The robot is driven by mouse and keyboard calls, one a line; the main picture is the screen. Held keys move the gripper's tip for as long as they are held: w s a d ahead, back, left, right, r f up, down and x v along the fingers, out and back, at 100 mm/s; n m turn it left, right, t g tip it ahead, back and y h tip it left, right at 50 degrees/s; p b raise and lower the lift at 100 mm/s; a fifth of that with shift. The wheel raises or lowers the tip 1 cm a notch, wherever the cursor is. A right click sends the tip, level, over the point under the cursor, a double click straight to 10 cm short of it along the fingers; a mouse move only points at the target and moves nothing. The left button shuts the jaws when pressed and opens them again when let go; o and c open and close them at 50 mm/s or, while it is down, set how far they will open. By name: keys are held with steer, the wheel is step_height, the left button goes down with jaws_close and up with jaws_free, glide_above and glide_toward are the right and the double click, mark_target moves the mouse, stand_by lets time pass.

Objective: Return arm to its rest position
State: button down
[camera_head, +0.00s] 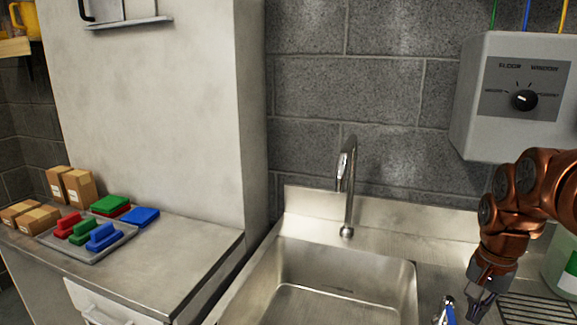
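My copper-coloured arm (515,215) comes in from the right edge, bent downward over the right side of the sink counter. My gripper (481,303) points down near the bottom edge, to the right of the sink basin. Its fingers are small and dark and partly cut by the frame, so I cannot tell whether they are open or shut. I see no object clearly held in it.
A steel sink (340,268) with a tall faucet (348,185) is in the middle. A grey control box (520,95) hangs above my arm. A wire rack (540,309) and a green-white container (562,262) are close right. A tray (100,247) with coloured pads stands left.

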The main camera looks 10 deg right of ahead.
step_height(320, 180, up, 2)
steer(key=shift+r, duration=0.1)
steer(key=s+a+r+n+p, duration=0.15)
steer(key=a+n, duration=0.25)
steer(key=a, duration=0.6)
steer(key=s+a+f+n+g+p, duration=0.1)
steer(key=s+a+n+p, duration=0.4)
steer(key=s+a, duration=1)
steer(key=f+n, duration=0.1)
steer(key=n, duration=0.1)
steer(key=shift+a+f+n+g, duration=0.2)
steer(key=shift+f+n+g, duration=0.15)
steer(key=shift+n+g, duration=0.05)
